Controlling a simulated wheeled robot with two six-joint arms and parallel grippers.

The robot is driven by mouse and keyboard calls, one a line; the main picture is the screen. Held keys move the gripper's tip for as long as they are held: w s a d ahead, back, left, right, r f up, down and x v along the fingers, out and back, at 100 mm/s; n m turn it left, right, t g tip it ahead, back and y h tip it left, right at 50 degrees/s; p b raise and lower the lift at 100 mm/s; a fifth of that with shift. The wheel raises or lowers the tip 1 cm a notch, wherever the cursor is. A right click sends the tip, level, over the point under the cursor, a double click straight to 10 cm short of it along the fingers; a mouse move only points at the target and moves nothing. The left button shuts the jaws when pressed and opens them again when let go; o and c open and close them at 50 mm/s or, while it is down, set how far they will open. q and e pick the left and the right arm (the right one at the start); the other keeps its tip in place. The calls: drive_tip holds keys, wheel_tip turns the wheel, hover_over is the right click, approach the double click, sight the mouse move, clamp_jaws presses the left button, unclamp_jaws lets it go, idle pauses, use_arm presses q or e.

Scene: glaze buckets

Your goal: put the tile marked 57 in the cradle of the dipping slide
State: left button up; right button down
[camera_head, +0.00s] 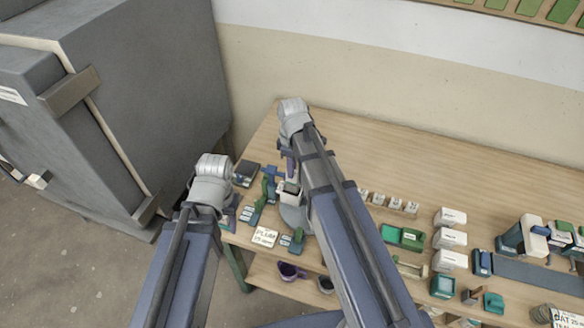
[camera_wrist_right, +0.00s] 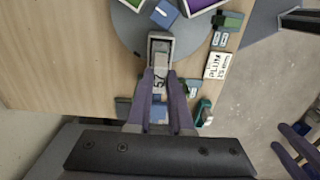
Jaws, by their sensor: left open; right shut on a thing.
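My right gripper (camera_head: 289,167) is shut on the tile marked 57 (camera_wrist_right: 158,84), whose number shows between the fingers in the right wrist view. The tile's far end lies over a pale, dark-rimmed box-like piece (camera_wrist_right: 160,41) at the edge of a grey round plate (camera_wrist_right: 130,28). I cannot tell whether that piece is the cradle, nor whether the tile touches it. In the head view the same piece (camera_head: 289,188) is partly under my right gripper, and the tile is hidden. My left gripper (camera_wrist_right: 294,148) is open and empty, off to the side at the table's left end.
A card reading PLUM (camera_head: 264,236) lies near the front edge among small green and blue blocks. A purple bucket (camera_head: 290,271) stands on the lower shelf. White boxes (camera_head: 450,239) and a green tray (camera_head: 403,236) stand to the right. A grey cabinet (camera_head: 130,90) is at left.

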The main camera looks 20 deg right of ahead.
drive_tip(key=shift+f, duration=0.5)
drive_tip(key=c, duration=0.7)
unclamp_jaws()
drive_tip(key=shift+c, duration=0.2)
wheel_tip(320, 180, up, 7)
drive_tip(key=p, duration=0.6)
drive_tip(key=shift+r+p, duration=0.1)
drive_tip(key=shift+p, duration=0.25)
